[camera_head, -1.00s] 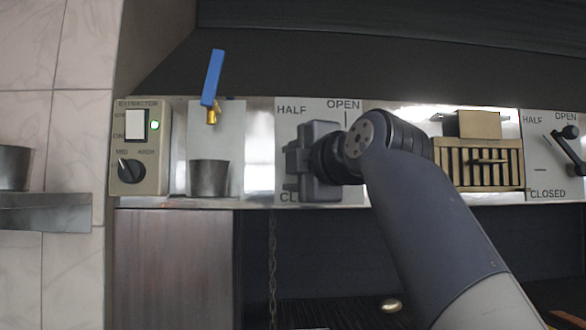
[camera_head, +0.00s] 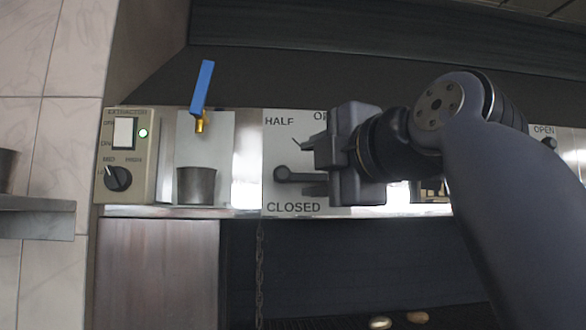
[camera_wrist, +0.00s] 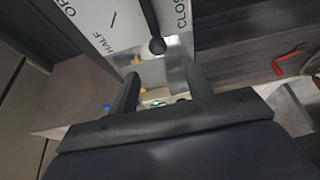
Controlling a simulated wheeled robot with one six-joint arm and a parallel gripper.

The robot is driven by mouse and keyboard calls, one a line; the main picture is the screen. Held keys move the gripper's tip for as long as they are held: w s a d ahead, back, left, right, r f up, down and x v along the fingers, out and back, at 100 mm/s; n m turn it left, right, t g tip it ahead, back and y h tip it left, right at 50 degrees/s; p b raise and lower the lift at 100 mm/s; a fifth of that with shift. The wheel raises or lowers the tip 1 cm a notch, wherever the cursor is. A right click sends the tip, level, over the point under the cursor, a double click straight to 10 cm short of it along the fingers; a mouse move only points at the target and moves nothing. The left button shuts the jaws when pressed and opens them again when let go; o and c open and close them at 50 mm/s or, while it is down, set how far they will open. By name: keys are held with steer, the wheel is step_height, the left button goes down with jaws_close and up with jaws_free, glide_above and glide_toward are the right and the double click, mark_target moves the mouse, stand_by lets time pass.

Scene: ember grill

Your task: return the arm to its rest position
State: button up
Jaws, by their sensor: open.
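My gripper (camera_head: 306,166) is in front of the left damper panel in the head view, its fingers pointing left. It is open, with nothing seen between the fingers. In the wrist view my gripper (camera_wrist: 160,86) shows two separate fingers, with the dark lever's (camera_wrist: 157,45) round knob just beyond them. In the head view the lever (camera_head: 281,173) points left, between the HALF and CLOSED labels; its pivot end is hidden behind my gripper. I cannot tell from the head view how far the fingers are from the panel.
An extractor control box (camera_head: 125,155) with a lit green light is at left. A blue valve handle (camera_head: 202,86) stands above a metal cup (camera_head: 196,185). A metal shelf (camera_head: 38,217) juts in at the left edge. My arm hides much of the right side.

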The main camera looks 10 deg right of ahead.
mark_target(284, 168)
steer(key=p+x, duration=0.2)
steer(key=x, duration=0.8)
steer(key=shift+w+a+p, duration=0.15)
steer(key=shift+w+p, duration=0.25)
steer(key=shift+r, duration=0.1)
steer(key=shift+s, duration=0.1)
steer(key=b+v, duration=0.3)
steer(key=v, duration=0.8)
steer(key=p+x, duration=0.3)
steer(key=x, duration=0.8)
steer(key=shift+r, duration=0.15)
steer(key=shift+r+m, duration=0.3)
steer(key=shift+m, duration=0.2)
